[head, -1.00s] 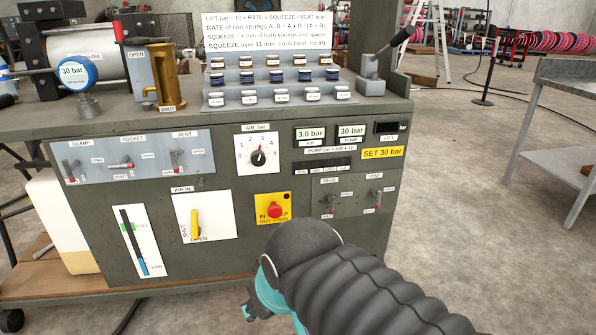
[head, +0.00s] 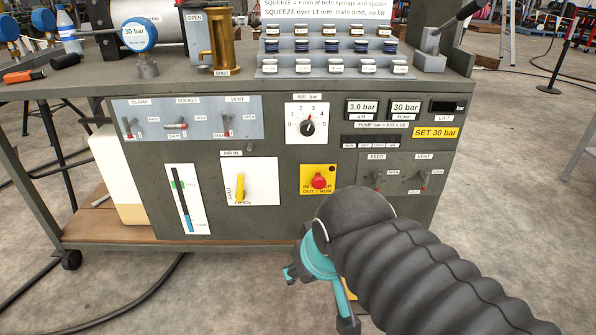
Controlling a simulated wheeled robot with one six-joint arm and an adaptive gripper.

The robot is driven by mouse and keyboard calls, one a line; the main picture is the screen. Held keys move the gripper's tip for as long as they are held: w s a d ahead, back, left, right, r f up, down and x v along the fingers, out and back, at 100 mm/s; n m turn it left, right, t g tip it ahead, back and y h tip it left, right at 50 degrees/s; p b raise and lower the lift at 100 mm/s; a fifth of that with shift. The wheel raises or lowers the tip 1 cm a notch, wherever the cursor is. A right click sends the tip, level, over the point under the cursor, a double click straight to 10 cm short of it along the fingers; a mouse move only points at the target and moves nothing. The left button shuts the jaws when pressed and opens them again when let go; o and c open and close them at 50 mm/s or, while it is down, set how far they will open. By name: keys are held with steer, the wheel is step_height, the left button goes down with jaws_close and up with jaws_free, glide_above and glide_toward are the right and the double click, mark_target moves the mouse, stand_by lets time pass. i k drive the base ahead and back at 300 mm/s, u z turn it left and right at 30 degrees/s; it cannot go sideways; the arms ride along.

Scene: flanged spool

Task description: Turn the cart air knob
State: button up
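The air knob (head: 308,127) is a small black round knob on a white dial plate marked AIR bar, at the upper middle of the cart's front panel (head: 130,170). Its pointer looks to be near 3.
A yellow AIR IN lever (head: 240,187) and a red button (head: 319,181) sit below the knob. Small toggles (head: 226,124) are at left and lower right. Gauges, a brass cylinder (head: 222,45) and spring racks stand on top.

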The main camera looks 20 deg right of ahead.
mark_target(307, 127)
steer(key=z, duration=0.5)
steer(key=k, duration=0.65)
steer(key=z, duration=0.95)
steer(key=i, duration=1)
steer(key=u, duration=0.3)
